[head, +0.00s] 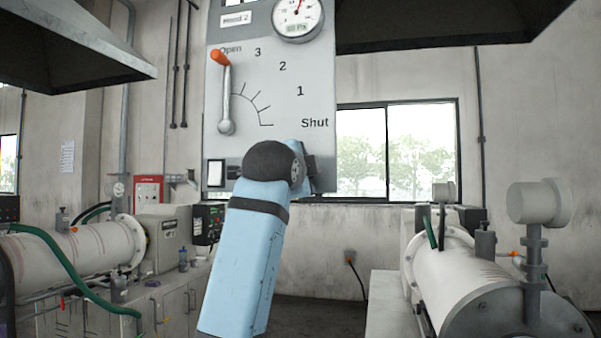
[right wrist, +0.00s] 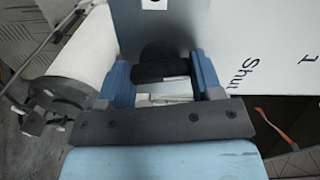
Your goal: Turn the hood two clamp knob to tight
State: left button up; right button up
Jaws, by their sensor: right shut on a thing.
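The hood two panel (head: 270,75) is a pale grey plate with a "Hood 2" label at its top. Its lever (head: 225,95) has an orange grip and points up at "Open". My right gripper (head: 302,160) is at the panel's lower part, and my light blue arm covers the clamp knob in the head view. In the right wrist view, the black clamp knob (right wrist: 160,62) sits between the two blue fingers, and the gripper (right wrist: 163,78) is shut on it. Any tight marking for the knob is hidden. My left gripper is not in view.
A round gauge (head: 298,14) is at the panel's top right. The scale reads 3, 2, 1, Shut. White mill drums stand at left (head: 75,255) and right (head: 465,280). Dark hoods hang above at left (head: 75,50) and right (head: 440,22).

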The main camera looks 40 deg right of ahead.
jog(key=shift+m, duration=1.1)
jog(key=o, duration=0.9)
jog(key=shift+s+a, duration=0.1)
jog(key=b+v, duration=0.1)
jog(key=v, duration=1.2)
jog(key=shift+s+a+b, duration=0.15)
jog(key=shift+a+b, duration=0.1)
jog(key=shift+b, duration=0.15)
